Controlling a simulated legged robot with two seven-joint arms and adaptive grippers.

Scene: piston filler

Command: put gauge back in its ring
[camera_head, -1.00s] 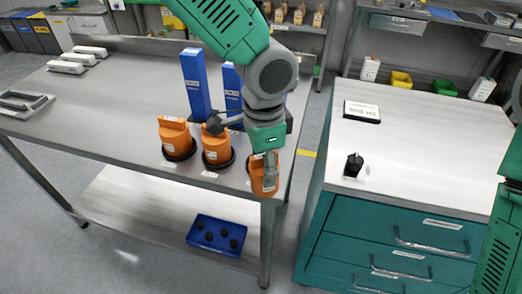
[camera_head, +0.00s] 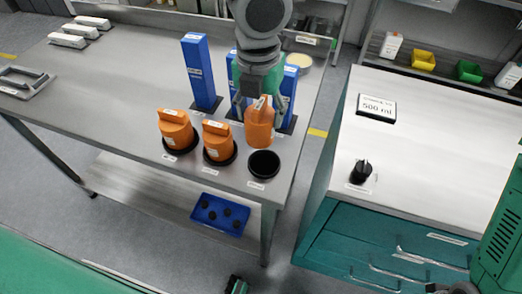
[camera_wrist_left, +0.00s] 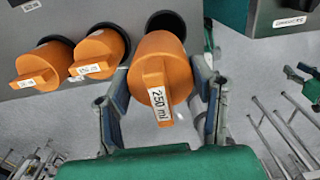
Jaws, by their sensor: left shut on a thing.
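My left gripper (camera_head: 258,98) is shut on an orange gauge (camera_head: 259,126) and holds it upright by its top. In the left wrist view the held gauge (camera_wrist_left: 160,52) carries a "250 ml" label and sits between the two fingers. An empty black ring (camera_head: 264,164) lies at the table's near right corner. In the head view the held gauge shows just behind this ring, apart from it. In the wrist view the gauge partly covers a dark ring (camera_wrist_left: 166,18). My right gripper is not clearly in view.
Two orange gauges (camera_head: 175,128) (camera_head: 217,140) sit in black rings left of the empty one. Blue columns (camera_head: 201,72) stand behind them. A teal cabinet (camera_head: 420,150) on the right bears a "500 ml" sign (camera_head: 376,107) and a black knob-like part (camera_head: 361,171).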

